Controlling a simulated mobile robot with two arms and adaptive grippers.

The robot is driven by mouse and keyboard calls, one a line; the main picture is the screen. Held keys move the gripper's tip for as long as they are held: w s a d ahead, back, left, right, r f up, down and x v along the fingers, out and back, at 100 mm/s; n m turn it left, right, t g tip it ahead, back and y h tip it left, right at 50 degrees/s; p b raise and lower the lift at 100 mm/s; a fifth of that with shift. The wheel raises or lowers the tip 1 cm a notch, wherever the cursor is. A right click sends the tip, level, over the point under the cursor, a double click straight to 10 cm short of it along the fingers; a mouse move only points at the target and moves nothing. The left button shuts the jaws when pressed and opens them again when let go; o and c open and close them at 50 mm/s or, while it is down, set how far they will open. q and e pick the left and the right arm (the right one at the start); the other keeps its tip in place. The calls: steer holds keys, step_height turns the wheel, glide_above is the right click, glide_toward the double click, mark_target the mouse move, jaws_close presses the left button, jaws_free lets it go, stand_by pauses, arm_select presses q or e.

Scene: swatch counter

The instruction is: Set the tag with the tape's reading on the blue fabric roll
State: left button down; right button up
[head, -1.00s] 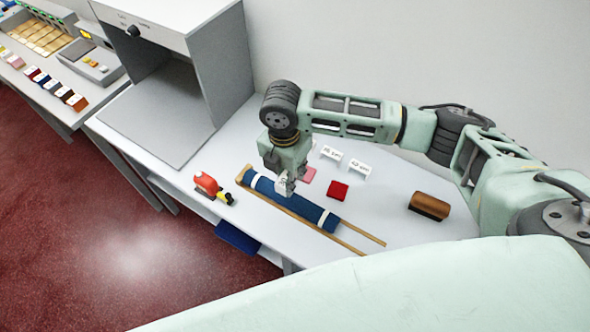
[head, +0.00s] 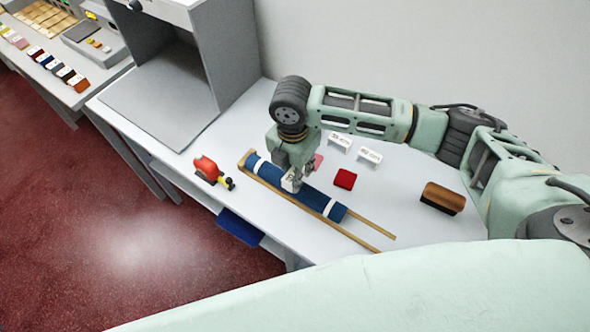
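The blue fabric roll (head: 270,175) lies in a wooden two-rail rack (head: 357,232) on the counter, with white bands around it. A small white tag (head: 289,184) is at the roll's upper side, at the fingertips of my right gripper (head: 300,177). The tag seems to touch the roll; its text is unreadable. The fingers are small and partly hidden, so I cannot tell whether they still grip it. Two other white tags with unreadable print stand behind, one (head: 339,142) left of the other (head: 369,156). My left gripper is out of view.
A red-orange device with a yellow-and-black end (head: 207,170) sits left of the rack. A red block (head: 345,179), a partly hidden pink piece (head: 318,162) and a brown-and-black brush-like block (head: 442,198) lie to the right. A grey booth (head: 165,90) stands at the back left.

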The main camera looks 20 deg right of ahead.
steer(key=shift+s+f+b, duration=0.1)
steer(key=shift+f+b, duration=0.35)
steer(key=shift+f, duration=0.85)
steer(key=shift+c, duration=0.4)
steer(key=shift+s+f, duration=0.1)
steer(key=shift+f, duration=0.15)
jaws_close()
steer(key=shift+s+f+b, duration=0.3)
steer(key=shift+s+f, duration=0.05)
steer(key=shift+f, duration=0.25)
steer(key=o, duration=0.7)
jaws_free()
steer(key=shift+c, duration=0.2)
steer(key=o, duration=0.3)
steer(key=shift+w+d+f, duration=0.15)
steer(key=shift+w+f, duration=0.05)
steer(key=shift+w, duration=0.2)
steer(key=shift+r, duration=0.1)
steer(key=shift+r, duration=0.15)
